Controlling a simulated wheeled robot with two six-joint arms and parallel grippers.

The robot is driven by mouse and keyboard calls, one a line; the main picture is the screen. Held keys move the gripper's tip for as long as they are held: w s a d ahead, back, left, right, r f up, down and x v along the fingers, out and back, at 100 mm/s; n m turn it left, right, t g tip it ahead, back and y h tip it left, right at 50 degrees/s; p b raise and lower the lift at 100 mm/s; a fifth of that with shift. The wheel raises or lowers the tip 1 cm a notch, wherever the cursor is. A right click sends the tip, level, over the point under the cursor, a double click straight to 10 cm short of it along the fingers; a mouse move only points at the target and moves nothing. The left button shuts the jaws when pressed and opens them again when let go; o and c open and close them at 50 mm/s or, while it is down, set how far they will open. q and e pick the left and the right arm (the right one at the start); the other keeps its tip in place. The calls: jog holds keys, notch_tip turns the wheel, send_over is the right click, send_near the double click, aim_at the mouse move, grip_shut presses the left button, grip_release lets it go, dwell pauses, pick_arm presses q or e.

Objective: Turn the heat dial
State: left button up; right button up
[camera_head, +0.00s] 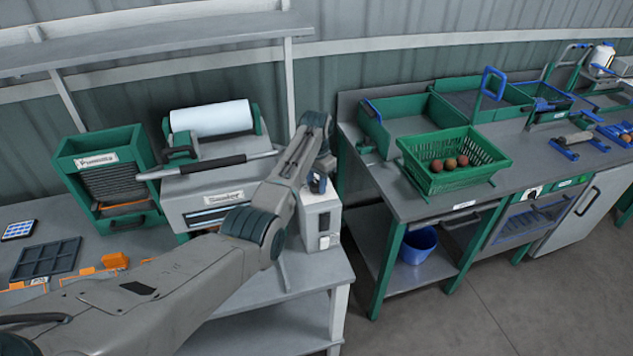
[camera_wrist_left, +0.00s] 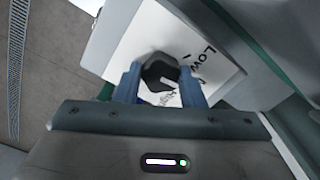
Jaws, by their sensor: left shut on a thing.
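The heat dial (camera_wrist_left: 160,70) is a black knob with a pale pointer mark, on a white face plate (camera_wrist_left: 205,75) lettered "LOW", in the left wrist view. Other lettering there is partly covered. My left gripper (camera_wrist_left: 160,86) has its two blue fingers on either side of the knob, shut on it. In the head view my left gripper (camera_head: 318,182) is small and partly hidden by its wrist, at the top of the grey box (camera_head: 317,222) at the right end of the sealer (camera_head: 235,192). The dial cannot be made out there. My right gripper is out of view.
A green rack (camera_head: 125,140) and a dark tray (camera_head: 47,260) are at left. A blue bucket (camera_head: 418,245) sits below.

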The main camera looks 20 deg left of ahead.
aim_at(316, 183)
pick_arm(q)
jog(key=shift+w+r, duration=0.1)
jog(key=o, duration=1)
jog(key=shift+r+b, duration=0.3)
jog(key=shift+r, duration=0.15)
notch_tip(316, 183, up, 10)
jog(key=b, duration=0.3)
jog(key=shift+b, duration=0.4)
